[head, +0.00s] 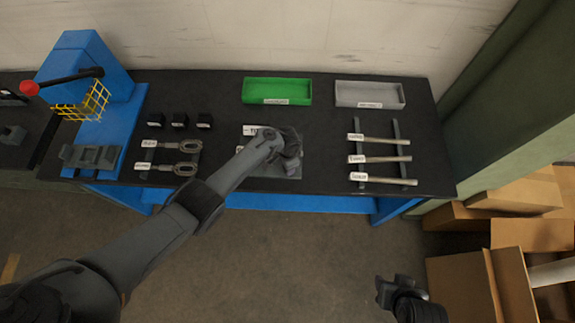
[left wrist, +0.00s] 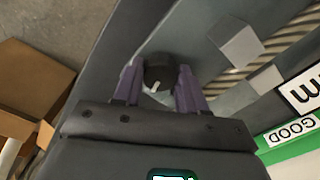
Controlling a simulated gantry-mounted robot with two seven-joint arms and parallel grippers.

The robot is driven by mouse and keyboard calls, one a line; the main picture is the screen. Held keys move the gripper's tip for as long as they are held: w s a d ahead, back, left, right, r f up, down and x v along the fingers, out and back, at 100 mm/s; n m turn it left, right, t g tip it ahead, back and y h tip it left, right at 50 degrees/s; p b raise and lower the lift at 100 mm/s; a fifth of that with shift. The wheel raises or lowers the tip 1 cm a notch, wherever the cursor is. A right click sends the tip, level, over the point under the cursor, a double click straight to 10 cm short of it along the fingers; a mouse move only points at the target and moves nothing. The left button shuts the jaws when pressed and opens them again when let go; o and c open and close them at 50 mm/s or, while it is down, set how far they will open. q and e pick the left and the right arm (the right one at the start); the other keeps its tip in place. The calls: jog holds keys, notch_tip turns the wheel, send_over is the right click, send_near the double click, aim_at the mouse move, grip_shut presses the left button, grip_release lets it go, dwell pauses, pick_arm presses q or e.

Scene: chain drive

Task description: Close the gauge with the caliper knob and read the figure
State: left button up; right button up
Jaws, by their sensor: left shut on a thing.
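The dark round caliper knob (left wrist: 158,73) with a white mark sits between the purple fingers of my left gripper (left wrist: 157,79), which is shut on it. In the head view my left gripper (head: 291,168) is over the gauge plate (head: 265,171) at the middle of the bench and hides most of it. In the left wrist view the gauge's two pale grey blocks (left wrist: 236,42) stand apart beside a ribbed strip. A white label reading "mm" (left wrist: 302,91) shows at the right; the figure is not visible. My right gripper (head: 387,290) hangs in front of the bench, its opening unclear.
A green tray (head: 278,91) labelled GOOD in the wrist view and a grey tray (head: 370,95) stand at the back. Several labelled rods (head: 380,159) lie on a rack at right. Chain links and black blocks lie left, near a blue press (head: 85,65). Cardboard boxes (head: 462,285) stand right.

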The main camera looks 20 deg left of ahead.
pick_arm(q)
jog(key=m, duration=0.4)
jog(key=shift+m+b, duration=0.3)
jog(key=shift+b, duration=0.1)
jog(key=m+b, duration=0.1)
jog(key=m, duration=0.3)
jog(key=shift+m, duration=0.3)
jog(key=o, duration=0.8)
jog(key=shift+o, duration=1.3)
jog(key=shift+s, duration=0.1)
jog(key=shift+r, duration=0.1)
